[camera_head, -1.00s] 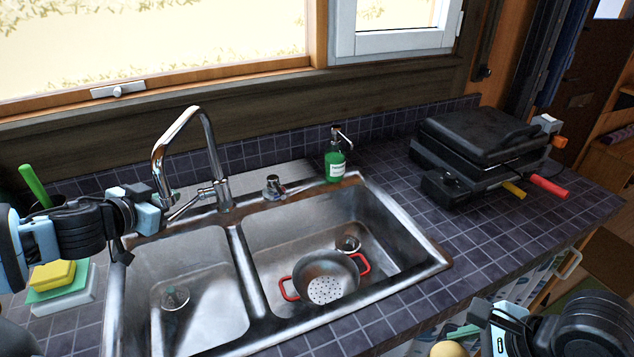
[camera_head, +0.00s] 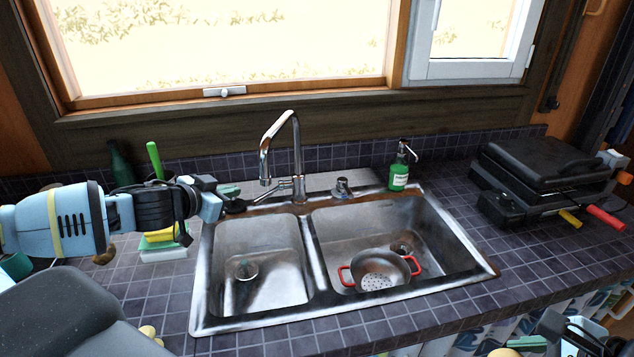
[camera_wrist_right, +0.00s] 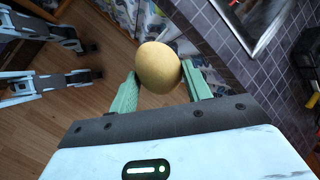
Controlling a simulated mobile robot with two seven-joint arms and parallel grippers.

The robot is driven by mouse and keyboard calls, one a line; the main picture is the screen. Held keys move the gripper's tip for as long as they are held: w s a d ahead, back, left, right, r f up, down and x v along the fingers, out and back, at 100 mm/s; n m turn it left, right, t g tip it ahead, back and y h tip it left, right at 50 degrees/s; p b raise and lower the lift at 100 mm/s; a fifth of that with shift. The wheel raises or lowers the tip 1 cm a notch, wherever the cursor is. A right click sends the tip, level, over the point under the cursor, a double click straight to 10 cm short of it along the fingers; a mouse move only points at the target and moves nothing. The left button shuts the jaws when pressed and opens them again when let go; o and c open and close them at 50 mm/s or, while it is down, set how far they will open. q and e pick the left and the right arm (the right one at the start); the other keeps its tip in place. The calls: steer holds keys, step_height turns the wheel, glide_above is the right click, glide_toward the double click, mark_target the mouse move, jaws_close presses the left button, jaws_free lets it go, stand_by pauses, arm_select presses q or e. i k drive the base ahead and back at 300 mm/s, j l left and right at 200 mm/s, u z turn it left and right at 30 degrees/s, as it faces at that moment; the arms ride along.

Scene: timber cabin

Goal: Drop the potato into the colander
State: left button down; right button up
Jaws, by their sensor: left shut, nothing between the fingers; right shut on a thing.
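The potato (camera_wrist_right: 158,62), round and yellowish, is held between the green fingers of my right gripper (camera_wrist_right: 160,78) in the right wrist view. In the head view the potato (camera_head: 503,352) shows only at the bottom edge, and my right gripper (camera_head: 530,342) is partly cut off there, in front of the counter. The colander (camera_head: 381,280), grey with red handles and a perforated base, sits upright in the right sink basin. It looks empty. My left gripper (camera_head: 230,196) is shut and empty, above the counter at the sink's left side.
The sink's left basin (camera_head: 262,285) holds no loose things. A faucet (camera_head: 297,160) and a green soap bottle (camera_head: 400,172) stand behind the sink. A black grill (camera_head: 540,175) stands at the right.

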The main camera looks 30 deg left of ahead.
mark_target(378, 288)
steer(key=k+l, duration=0.15)
steer(key=l, duration=0.15)
steer(key=k+l, duration=0.15)
steer(key=l, duration=0.15)
steer(key=k+l, duration=0.1)
steer(key=l, duration=0.25)
steer(key=k+l, duration=0.15)
steer(key=l, duration=0.15)
